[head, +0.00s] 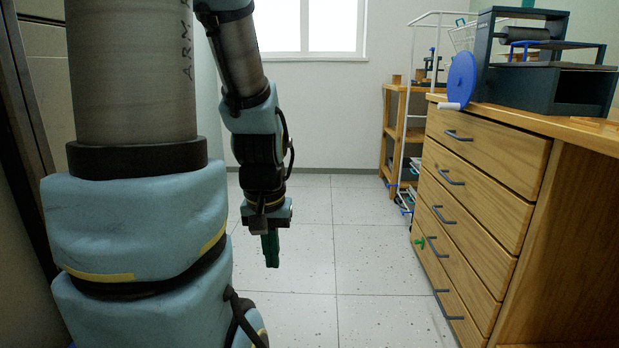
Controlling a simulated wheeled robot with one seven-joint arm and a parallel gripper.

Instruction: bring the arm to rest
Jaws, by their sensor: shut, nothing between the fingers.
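My arm fills the left part of the head view, with light blue and grey links. Its forearm hangs down near the middle. My gripper (271,262) points down at its end, with green fingers held together and nothing between them. It hangs in the air in front of the tiled floor, apart from the furniture. My near arm links hide part of the left side of the room.
A wooden drawer cabinet (483,190) stands at the right, its drawers shut. A dark press with a blue wheel (462,80) sits on top. A wooden shelf (391,135) stands behind it. The pale floor (330,255) between my arm and the cabinet is clear.

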